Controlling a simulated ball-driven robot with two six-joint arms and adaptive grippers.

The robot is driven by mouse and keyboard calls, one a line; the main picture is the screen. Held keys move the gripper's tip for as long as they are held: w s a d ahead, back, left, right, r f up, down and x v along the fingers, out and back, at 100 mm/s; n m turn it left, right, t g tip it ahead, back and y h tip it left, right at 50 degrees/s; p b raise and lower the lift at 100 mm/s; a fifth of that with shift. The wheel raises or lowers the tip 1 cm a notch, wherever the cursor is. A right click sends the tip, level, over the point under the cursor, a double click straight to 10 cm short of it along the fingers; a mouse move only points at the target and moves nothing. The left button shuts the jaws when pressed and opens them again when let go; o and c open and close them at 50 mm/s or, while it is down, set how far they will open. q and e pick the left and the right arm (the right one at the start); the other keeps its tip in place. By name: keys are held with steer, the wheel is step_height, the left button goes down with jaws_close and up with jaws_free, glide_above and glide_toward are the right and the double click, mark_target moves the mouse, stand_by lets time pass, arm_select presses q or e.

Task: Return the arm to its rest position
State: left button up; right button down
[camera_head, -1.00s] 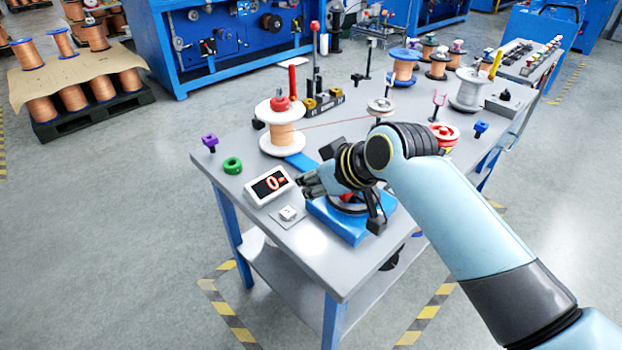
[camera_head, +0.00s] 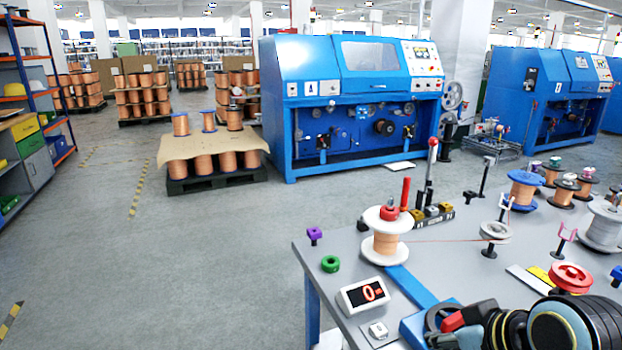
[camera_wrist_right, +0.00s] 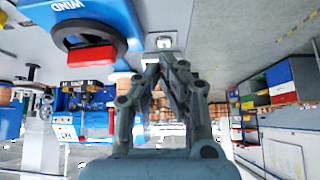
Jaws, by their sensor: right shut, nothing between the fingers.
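My right arm comes in at the lower right of the head view, over the front of the grey worktable (camera_head: 330,255). Its wrist covers part of a blue-based device (camera_head: 415,325). The fingers are hard to make out there. In the right wrist view my right gripper (camera_wrist_right: 163,66) is shut and empty, its fingertips together. Beside it in that view is the blue device with the word WIND (camera_wrist_right: 90,15), a dark ring and a red block (camera_wrist_right: 91,56). My left gripper is not in view.
Blue machines (camera_head: 352,110) stand behind.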

steer(key=s+d+r+m+g+h, duration=0.1)
steer(key=s+d+r+g, duration=0.15)
steer(key=s, duration=0.75)
steer(key=s+d+r+m+g+h, duration=0.1)
steer(key=s+d+r+h, duration=0.15)
steer(key=s, duration=0.65)
steer(key=s+d+f+g+b, duration=0.1)
steer(key=s+d+f+b, duration=0.1)
steer(key=f, duration=1.4)
steer(key=s+d+f+g+b, duration=0.1)
steer(key=s+f+b, duration=0.1)
steer(key=f, duration=1.5)
steer(key=s+d+f+m+b, duration=0.1)
steer(key=s+f+b, duration=0.1)
steer(key=s+f, duration=1.4)
steer(key=shift+s+g+y, duration=0.35)
steer(key=shift+s, duration=0.3)
steer(key=shift+s+d+f, duration=0.1)
